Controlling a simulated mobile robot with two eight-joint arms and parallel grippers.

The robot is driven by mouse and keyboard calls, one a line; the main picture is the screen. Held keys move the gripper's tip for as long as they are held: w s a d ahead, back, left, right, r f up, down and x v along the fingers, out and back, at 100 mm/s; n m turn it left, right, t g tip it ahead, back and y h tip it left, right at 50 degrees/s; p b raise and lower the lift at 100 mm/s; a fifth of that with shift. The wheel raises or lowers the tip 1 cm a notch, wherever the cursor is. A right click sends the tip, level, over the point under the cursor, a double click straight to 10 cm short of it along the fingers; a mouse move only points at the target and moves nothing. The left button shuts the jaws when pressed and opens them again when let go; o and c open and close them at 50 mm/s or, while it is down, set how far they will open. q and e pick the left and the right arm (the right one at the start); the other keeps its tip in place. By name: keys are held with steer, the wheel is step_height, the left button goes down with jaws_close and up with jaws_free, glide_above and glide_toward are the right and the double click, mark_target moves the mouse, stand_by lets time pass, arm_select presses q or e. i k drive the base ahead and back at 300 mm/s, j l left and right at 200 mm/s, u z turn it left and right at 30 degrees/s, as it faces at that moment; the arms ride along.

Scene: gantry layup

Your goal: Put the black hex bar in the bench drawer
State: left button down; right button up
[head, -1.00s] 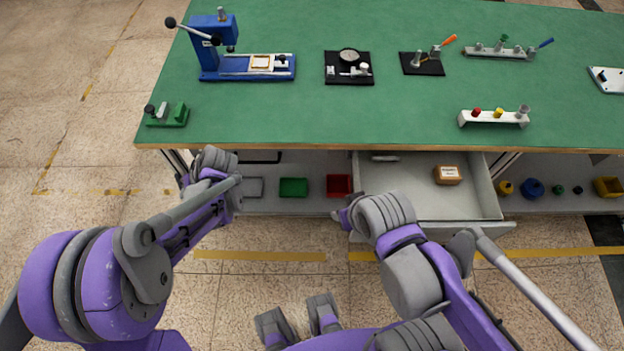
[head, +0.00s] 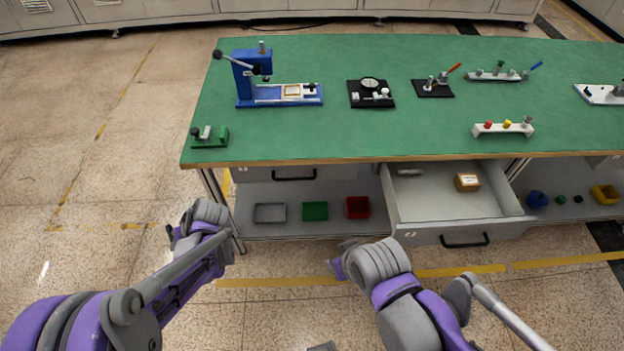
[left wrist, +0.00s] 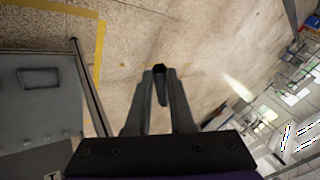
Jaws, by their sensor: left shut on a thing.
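The black hex bar (left wrist: 161,86) shows in the left wrist view, end-on between the two grey fingers of my left gripper (left wrist: 161,98), which is shut on it. In the head view my left gripper (head: 172,232) is left of the bench and low, its fingers mostly hidden by the wrist; the bar cannot be made out there. The bench drawer (head: 412,212) is pulled open under the bench top, right of my left gripper.
A brown box (head: 467,182) sits inside the drawer at the back right. The green bench top (head: 400,130) carries a blue press (head: 250,80) and several fixtures. Grey, green and red trays lie on the shelf (head: 285,228) left of the drawer. The floor in front is clear.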

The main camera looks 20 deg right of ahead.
mark_target(430, 205)
steer(key=j+z, duration=0.1)
steer(key=z, duration=0.65)
steer(key=k+j+z, duration=0.1)
steer(key=z, duration=0.3)
